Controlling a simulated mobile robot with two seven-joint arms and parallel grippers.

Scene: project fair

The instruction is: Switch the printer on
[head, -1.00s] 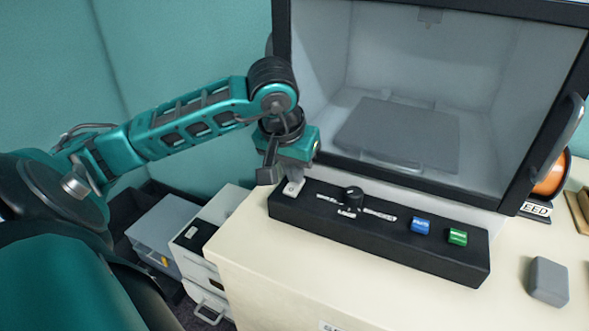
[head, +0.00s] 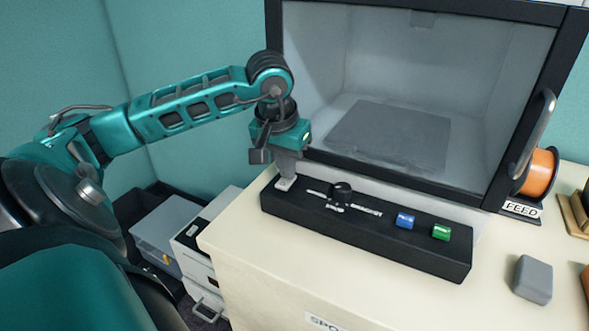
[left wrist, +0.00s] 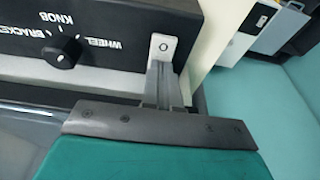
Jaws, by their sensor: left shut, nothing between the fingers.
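The printer (head: 400,178) is a large black-framed enclosure with a clear front and a flat grey plate inside. Its black control panel (head: 370,236) runs along the front. At the panel's left end is a pale rocker switch (head: 283,185), which also shows in the left wrist view (left wrist: 162,46) with an "O" mark. My left gripper (head: 286,177) is shut and empty, pointing down at the switch. In the left wrist view its fingertips (left wrist: 160,68) are at the edge of the switch and partly cover it; I cannot tell whether they touch. My right gripper is out of view.
On the panel are a black knob (head: 341,189), a blue button (head: 405,221) and a green button (head: 441,232). An orange spool (head: 540,172) stands right, behind a FEED label. A grey block (head: 533,279) lies on the cream table (head: 250,255). Drawers (head: 197,262) stand left.

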